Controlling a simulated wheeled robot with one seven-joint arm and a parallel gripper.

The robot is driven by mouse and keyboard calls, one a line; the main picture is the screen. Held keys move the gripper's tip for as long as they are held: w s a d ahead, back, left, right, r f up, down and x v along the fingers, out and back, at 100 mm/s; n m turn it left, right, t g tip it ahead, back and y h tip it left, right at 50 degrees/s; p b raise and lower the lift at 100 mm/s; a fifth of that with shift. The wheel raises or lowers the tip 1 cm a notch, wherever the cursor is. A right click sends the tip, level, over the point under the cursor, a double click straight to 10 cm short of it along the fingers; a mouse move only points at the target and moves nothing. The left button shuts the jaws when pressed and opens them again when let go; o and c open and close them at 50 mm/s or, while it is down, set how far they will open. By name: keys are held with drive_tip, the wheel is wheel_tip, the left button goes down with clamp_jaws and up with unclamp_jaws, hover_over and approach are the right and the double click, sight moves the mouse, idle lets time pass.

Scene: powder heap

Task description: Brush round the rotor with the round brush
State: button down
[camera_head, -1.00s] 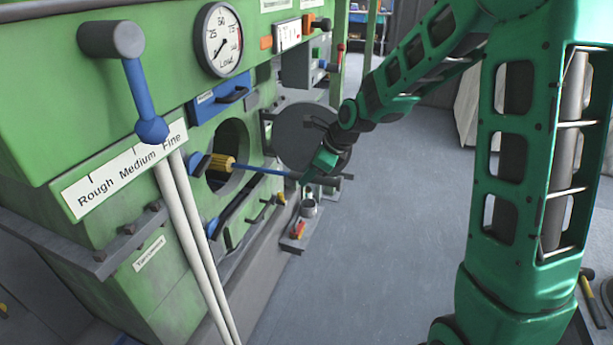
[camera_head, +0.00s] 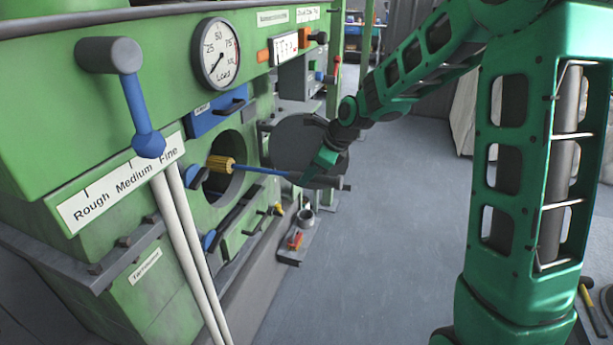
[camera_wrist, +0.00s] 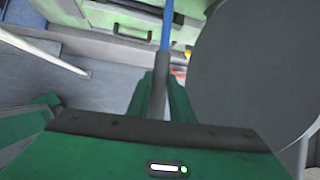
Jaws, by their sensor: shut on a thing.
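The round brush has a yellow bristle head (camera_head: 221,163) on a thin blue rod (camera_head: 262,170). My gripper (camera_head: 318,170) is shut on its handle, and the rod points left toward the green machine. The bristle head shows in front of a round dark opening (camera_head: 226,190) in the machine; I cannot tell how deep it reaches. The rotor is not clearly visible, as the opening's inside is dark. In the wrist view the grey handle (camera_wrist: 160,85) lies between my green fingers, with the blue rod (camera_wrist: 167,25) running away from me.
A round grey door (camera_head: 290,145) stands open right of the opening, close to my gripper. A blue lever (camera_head: 138,105) and pale pipes (camera_head: 185,240) are at the left. A low ledge (camera_head: 298,245) holds small items.

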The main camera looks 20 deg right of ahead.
drive_tip(key=shift+w+d+r, duration=0.15)
drive_tip(key=shift+w+r, duration=0.05)
drive_tip(key=shift+r, duration=0.65)
drive_tip(key=shift+w+d+r, duration=0.1)
drive_tip(key=shift+w+r, duration=0.05)
drive_tip(key=shift+r, duration=0.75)
drive_tip(key=shift+s+a+r, duration=0.15)
drive_tip(key=shift+s+r, duration=0.05)
drive_tip(key=shift+r, duration=0.65)
drive_tip(key=shift+s+a+r, duration=0.15)
drive_tip(key=shift+s+r, duration=0.05)
drive_tip(key=shift+r, duration=0.6)
drive_tip(key=s+f, duration=0.3)
drive_tip(key=s, duration=0.3)
drive_tip(key=shift+s+a+f, duration=0.15)
drive_tip(key=shift+s+a, duration=0.1)
drive_tip(key=shift+a, duration=0.15)
drive_tip(key=s+d, duration=0.8)
drive_tip(key=d, duration=0.3)
drive_tip(key=s+d, duration=0.8)
drive_tip(key=d, duration=0.3)
idle(0.3)
